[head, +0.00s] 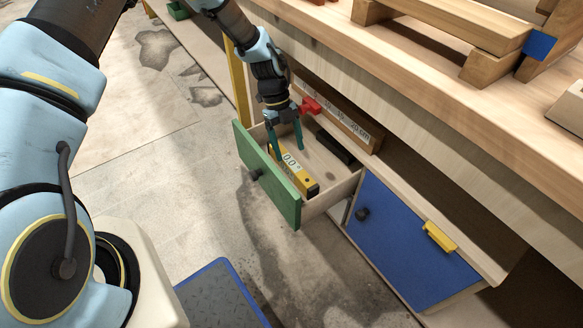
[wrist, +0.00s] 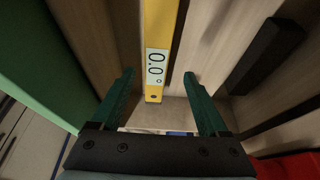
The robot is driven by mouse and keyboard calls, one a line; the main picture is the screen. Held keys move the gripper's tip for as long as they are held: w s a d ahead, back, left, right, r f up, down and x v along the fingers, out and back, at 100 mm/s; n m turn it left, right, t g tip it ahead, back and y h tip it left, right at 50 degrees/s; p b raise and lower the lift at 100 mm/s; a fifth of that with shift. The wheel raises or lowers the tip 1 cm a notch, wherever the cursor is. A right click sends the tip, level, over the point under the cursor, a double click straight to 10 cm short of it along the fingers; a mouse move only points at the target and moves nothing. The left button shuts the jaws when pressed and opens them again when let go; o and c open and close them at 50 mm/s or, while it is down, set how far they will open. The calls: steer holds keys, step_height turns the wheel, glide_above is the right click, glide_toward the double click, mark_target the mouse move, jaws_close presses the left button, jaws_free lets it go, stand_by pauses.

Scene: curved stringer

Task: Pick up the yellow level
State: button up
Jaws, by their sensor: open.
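The yellow level (head: 297,174) lies along the inside of the open green-fronted drawer (head: 267,178), close to its front panel. Its display reads 0.0°, and it also shows in the wrist view (wrist: 161,35). My gripper (head: 288,150) is over the drawer, pointing down at the level's far end. In the wrist view the two green fingers (wrist: 159,75) are open and apart, one on each side of the level's end. The level is not gripped. Whether the fingertips have come down beside the level or are still above it, I cannot tell.
A black bar-shaped object (head: 337,148) lies along the drawer's back side. A red item (head: 311,106) sits at the drawer's far end. A wooden workbench (head: 440,85) overhangs behind the drawer. A closed blue cabinet door (head: 405,240) with a yellow piece stands to the right.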

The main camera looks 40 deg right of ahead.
mark_target(291, 162)
steer(key=x, duration=0.5)
steer(key=shift+s+a+f, duration=0.15)
steer(key=shift+a+f, duration=0.15)
steer(key=shift+a, duration=0.05)
jaws_close()
stand_by(0.3)
